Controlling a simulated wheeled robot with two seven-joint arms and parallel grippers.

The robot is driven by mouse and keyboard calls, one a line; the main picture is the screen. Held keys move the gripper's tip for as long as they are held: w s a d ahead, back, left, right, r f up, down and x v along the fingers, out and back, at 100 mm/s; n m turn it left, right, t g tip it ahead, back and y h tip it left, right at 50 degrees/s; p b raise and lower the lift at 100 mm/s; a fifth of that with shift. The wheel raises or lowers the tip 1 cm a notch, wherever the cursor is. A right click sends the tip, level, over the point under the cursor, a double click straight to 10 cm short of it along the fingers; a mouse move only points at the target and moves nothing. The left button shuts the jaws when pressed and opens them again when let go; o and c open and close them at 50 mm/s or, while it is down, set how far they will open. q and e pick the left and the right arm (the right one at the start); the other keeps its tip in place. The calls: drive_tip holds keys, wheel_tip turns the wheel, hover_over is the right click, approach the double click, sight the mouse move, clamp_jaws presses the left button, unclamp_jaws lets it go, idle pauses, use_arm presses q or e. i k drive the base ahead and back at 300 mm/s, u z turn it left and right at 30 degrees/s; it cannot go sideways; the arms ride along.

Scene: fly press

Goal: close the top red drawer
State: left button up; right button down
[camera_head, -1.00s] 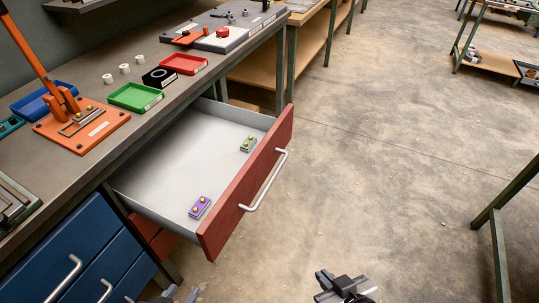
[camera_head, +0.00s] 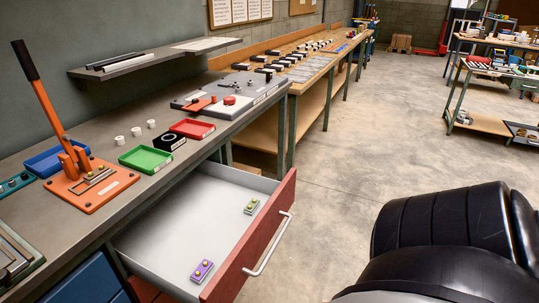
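The top red drawer (camera_head: 245,246) is pulled far out from under the workbench. Its red front with a silver bar handle (camera_head: 268,245) faces right, over the floor. Inside its pale tray lie a purple block (camera_head: 202,271) and a green block (camera_head: 252,207), each with yellow knobs. A large black arm link of mine fills the lower right, apart from the drawer in the picture. Neither of my grippers shows.
The workbench (camera_head: 70,228) carries an orange fly press (camera_head: 85,180), a green tray (camera_head: 145,158), a red tray (camera_head: 192,128), a blue tray (camera_head: 55,159) and small white rings. Blue drawers (camera_head: 92,280) are at the lower left. The floor (camera_head: 345,165) right of the drawer is mostly clear.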

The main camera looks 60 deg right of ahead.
sight(201, 217)
drive_tip(key=k, duration=0.9)
drive_tip(key=z, duration=0.95)
